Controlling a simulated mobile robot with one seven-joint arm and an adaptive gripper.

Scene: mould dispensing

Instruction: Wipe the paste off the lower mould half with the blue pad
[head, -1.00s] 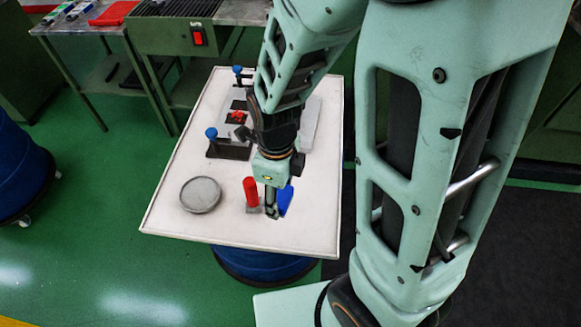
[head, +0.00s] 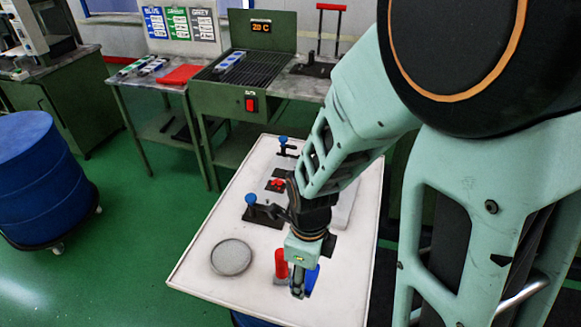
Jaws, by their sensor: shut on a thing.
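My gripper (head: 298,284) points down over the front of the white table and is shut on the blue pad (head: 313,279), which shows at the right of the fingers. Part of the pad is hidden behind them. The lower mould half (head: 264,192) appears to be the grey plate clamped further back, between two black clamps with blue knobs (head: 250,199). A red patch (head: 278,184) shows on a dark area there; I cannot tell if it is paste. My arm hides part of this area.
A red cylinder (head: 281,262) stands upright just left of my gripper. A round grey dish (head: 231,257) lies on the white table (head: 200,270) further left. A pale grey block (head: 343,207) lies behind my arm. A green heater bench (head: 238,90) stands at the back.

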